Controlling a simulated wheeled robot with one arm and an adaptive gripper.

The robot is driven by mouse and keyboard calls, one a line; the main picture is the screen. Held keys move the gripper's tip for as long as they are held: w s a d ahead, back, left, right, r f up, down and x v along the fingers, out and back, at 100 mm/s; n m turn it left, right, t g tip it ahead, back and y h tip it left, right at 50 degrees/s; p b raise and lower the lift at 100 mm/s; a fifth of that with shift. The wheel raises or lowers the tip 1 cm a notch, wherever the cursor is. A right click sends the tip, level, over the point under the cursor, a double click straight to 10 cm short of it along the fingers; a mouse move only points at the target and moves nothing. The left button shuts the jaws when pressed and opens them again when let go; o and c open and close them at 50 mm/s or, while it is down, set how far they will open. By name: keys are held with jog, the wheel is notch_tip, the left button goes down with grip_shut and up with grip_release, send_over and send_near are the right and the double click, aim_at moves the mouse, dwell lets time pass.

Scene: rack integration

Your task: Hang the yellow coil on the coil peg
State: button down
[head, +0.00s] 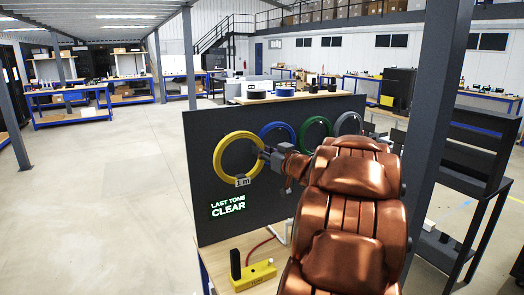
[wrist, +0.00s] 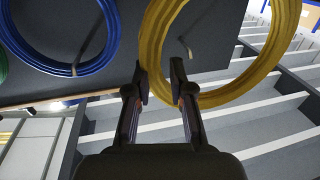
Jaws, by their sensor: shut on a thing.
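The yellow coil (head: 217,160) is an upright ring in front of the dark board's left part, with a small "1 m" tag at its lower edge. My gripper (head: 266,156) is shut on the coil's right side. In the wrist view, my gripper's two fingers (wrist: 159,74) stand on either side of the yellow coil (wrist: 238,95). A short peg (wrist: 185,47) shows inside the ring's opening in that view. I cannot tell whether the coil rests on this peg or touches the board. The peg is not clear in the head view.
Blue (head: 264,130), green (head: 303,128) and grey (head: 337,125) coils hang on the board (head: 203,198) to the right. A lit "LAST TONE CLEAR" sign (head: 228,206) is below the yellow coil. A yellow device (head: 254,276) lies on the bench. A dark post (head: 430,120) stands right of my arm.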

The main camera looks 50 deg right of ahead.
jog(key=shift+s+r, duration=0.1)
jog(key=shift+r, duration=0.05)
jog(key=shift+w+d+f+p, duration=0.1)
jog(key=shift+w+d+p, duration=0.15)
jog(key=shift+w, duration=0.45)
jog(key=shift+w+d+f+p, duration=0.15)
jog(key=shift+w+d, duration=0.1)
jog(key=shift+w, duration=0.45)
jog(key=shift+w+d+f+p, duration=0.1)
jog(key=shift+w+d+p, duration=0.15)
jog(key=shift+w, duration=0.45)
jog(key=shift+w+d+f+p, duration=0.15)
jog(key=shift+w+p, duration=0.15)
jog(key=shift+w, duration=0.25)
jog(key=shift+p, duration=0.3)
jog(key=shift+w+d+p, duration=0.25)
jog(key=shift+w+p, duration=0.1)
jog(key=shift+w, duration=0.3)
jog(key=shift+w+d+p, duration=0.2)
jog(key=shift+w+p, duration=0.15)
jog(key=shift+w, duration=0.3)
dwell(0.8)
jog(key=shift+w+d+f, duration=0.3)
jog(key=shift+w+f, duration=0.2)
jog(key=shift+w, duration=0.25)
dwell(1.9)
